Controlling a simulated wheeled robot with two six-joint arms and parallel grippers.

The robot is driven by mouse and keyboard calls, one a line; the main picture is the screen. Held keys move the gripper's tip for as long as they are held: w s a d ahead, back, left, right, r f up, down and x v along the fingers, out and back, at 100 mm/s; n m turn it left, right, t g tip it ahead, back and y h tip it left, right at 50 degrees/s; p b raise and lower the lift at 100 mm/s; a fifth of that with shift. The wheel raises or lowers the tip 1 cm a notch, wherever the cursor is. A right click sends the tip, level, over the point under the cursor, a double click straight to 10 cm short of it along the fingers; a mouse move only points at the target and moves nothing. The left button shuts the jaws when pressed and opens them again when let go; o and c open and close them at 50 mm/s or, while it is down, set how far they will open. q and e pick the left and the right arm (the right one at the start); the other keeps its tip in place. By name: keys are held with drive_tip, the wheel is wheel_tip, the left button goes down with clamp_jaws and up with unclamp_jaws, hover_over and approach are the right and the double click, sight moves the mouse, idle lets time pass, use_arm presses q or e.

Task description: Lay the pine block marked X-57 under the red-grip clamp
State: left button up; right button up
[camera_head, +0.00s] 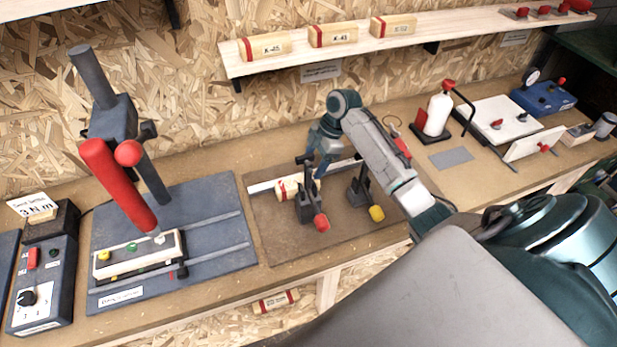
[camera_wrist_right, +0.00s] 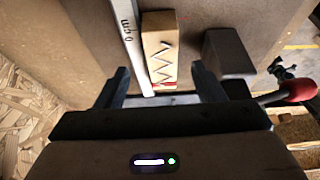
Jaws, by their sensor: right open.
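A pine block (camera_head: 289,187) with a red band lies on the brown board (camera_head: 262,228), beside the white rule (camera_head: 262,186). The red-grip clamp (camera_head: 321,222) stands on its near side; I cannot tell if its arm is over the block. In the right wrist view the block (camera_wrist_right: 159,50) shows a zigzag mark; I cannot read X-57 on it. My right gripper (camera_wrist_right: 158,88) is open, its fingers apart on either side of the block's red near end. My left gripper is not in view.
A yellow-grip clamp (camera_head: 376,212) stands right of the red one. Several similar blocks, including one marked K-43 (camera_head: 333,36), sit on the shelf (camera_head: 470,25). Another block (camera_head: 275,301) lies below the bench. A torque fixture with a red handle (camera_head: 115,185) stands at left.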

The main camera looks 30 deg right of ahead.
drive_tip(key=b+v, duration=0.2)
drive_tip(key=v, duration=0.4)
drive_tip(key=shift+r, duration=0.15)
